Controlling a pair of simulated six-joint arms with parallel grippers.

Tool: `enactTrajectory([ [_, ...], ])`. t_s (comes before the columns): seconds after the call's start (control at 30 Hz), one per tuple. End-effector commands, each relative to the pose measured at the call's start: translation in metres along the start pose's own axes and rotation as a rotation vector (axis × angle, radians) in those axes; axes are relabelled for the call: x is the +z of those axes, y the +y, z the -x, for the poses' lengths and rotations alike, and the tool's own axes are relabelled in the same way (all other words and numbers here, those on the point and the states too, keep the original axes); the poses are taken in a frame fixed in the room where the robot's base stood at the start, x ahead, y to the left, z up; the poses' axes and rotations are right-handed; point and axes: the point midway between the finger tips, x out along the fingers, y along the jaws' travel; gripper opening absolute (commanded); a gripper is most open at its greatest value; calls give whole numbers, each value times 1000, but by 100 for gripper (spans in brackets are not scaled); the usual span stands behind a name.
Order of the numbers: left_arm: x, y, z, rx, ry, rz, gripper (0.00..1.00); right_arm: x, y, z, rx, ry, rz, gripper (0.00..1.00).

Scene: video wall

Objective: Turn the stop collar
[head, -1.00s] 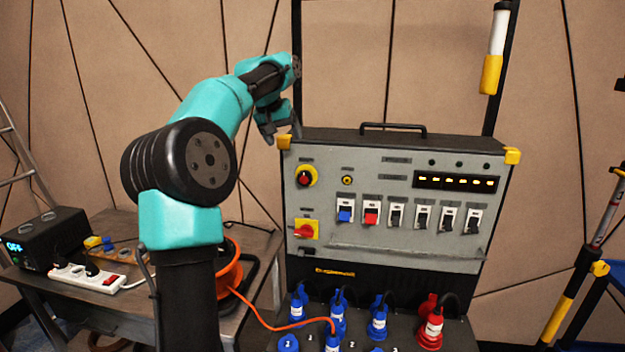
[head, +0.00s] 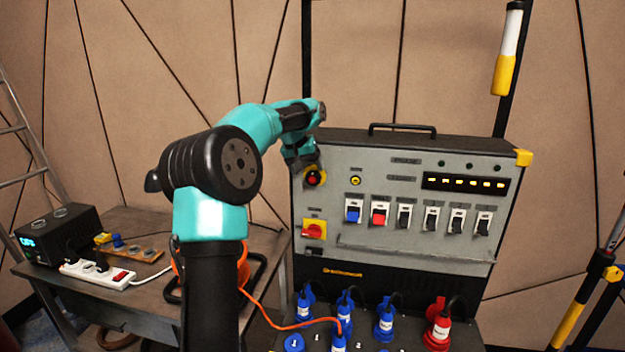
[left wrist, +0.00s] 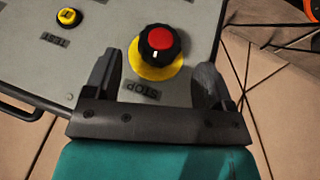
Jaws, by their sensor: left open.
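The stop collar is a black ring around a red button on a yellow disc (left wrist: 158,48), beside a "STOP" label in the left wrist view. It also shows at the upper left of the grey panel in the head view (head: 313,178). A white mark is on the black ring. My left gripper (left wrist: 158,78) is open, its two dark fingers apart on either side of the collar in the picture. I cannot tell whether they touch it. In the head view my left gripper (head: 300,160) is just above the collar. My right gripper is not in view.
A yellow TEST button (left wrist: 68,17) is near the collar. Below on the panel are a red rotary switch (head: 314,229) and several rocker switches (head: 404,215). Blue and red plugs stand at the bottom. A table (head: 150,290) with a power strip is at left.

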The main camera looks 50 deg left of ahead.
Motion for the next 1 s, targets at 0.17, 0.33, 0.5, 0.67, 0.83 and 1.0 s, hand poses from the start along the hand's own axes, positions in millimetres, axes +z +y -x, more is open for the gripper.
enactTrajectory([
  [0.17,0,0,-31,0,-2,0,77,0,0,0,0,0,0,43],
  [0.33,0,0,-50,-1,-2,0,77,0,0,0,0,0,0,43],
  [0.5,0,0,-55,0,0,0,77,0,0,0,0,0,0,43],
  [0.67,0,0,-55,0,0,0,77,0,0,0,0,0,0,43],
  [0.83,0,0,-55,0,0,0,66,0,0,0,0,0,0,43],
  [1.0,0,0,-55,0,0,0,50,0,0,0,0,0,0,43],
])
